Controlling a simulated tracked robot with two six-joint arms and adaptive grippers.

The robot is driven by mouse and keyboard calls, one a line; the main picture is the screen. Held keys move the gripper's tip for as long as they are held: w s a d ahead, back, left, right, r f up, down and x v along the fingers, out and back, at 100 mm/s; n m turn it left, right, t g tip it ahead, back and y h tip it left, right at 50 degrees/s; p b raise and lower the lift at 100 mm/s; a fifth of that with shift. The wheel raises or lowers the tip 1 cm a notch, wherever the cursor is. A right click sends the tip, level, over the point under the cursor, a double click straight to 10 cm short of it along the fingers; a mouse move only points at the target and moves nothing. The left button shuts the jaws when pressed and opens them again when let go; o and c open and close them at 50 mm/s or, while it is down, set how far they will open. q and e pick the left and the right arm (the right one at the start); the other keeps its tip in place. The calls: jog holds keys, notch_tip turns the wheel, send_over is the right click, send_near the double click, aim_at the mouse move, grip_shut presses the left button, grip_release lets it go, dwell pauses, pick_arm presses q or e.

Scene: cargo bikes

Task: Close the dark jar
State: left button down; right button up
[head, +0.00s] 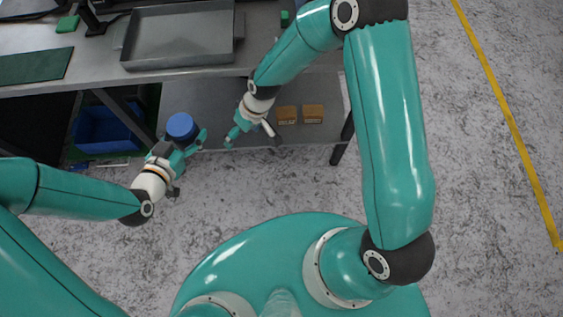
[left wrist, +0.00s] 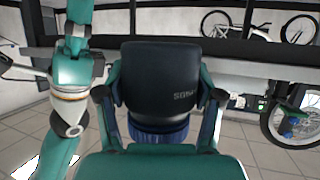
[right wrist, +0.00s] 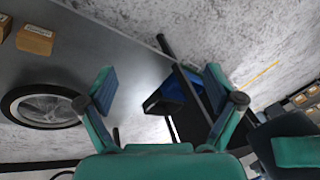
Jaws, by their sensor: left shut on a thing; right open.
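The dark jar (left wrist: 157,75) fills the middle of the left wrist view, with pale lettering on its side. That view appears upside down. A ribbed blue lid (left wrist: 158,137) is at the jar's end and shows as a round blue top (head: 181,126) in the head view. I cannot tell whether it is screwed tight. My left gripper (head: 184,150) is shut around the jar's body, holding it upright in front of the bench. My right gripper (head: 250,132) is open and empty, to the right of the jar and apart from it. Its spread fingers show in the right wrist view (right wrist: 160,88).
A metal bench with a grey tray (head: 180,62) and a green mat (head: 35,66) lies behind. Two small brown boxes (head: 287,115) (head: 313,113) are on the lower shelf (head: 205,95). A blue crate (head: 104,128) stands at left. The floor at right is clear.

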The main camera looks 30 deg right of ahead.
jog(key=s+d+f+m, duration=0.2)
jog(key=s+f+m, duration=0.1)
jog(key=s, duration=0.5)
jog(key=s+d+f+m, duration=0.2)
jog(key=s+f, duration=0.3)
jog(key=s, duration=0.3)
jog(key=shift+s+m, duration=0.35)
jog(key=shift+m, duration=0.05)
jog(key=shift+f, duration=0.1)
pick_arm(q)
jog(key=w+a+r+n+t+y, duration=0.1)
jog(key=w+a+r+n+y, duration=0.1)
jog(key=a+n+y, duration=0.2)
jog(key=w+a+r+n+t+y, duration=0.1)
jog(key=w+a+n+t+y, duration=0.1)
jog(key=a, duration=0.9)
jog(key=w+n+y, duration=0.1)
jog(key=n+y, duration=0.1)
jog(key=shift+a+r+y, duration=0.15)
jog(key=shift+r+y, duration=0.15)
jog(key=shift+r, duration=0.1)
jog(key=shift+w, duration=0.1)
pick_arm(e)
jog(key=shift+c, duration=0.2)
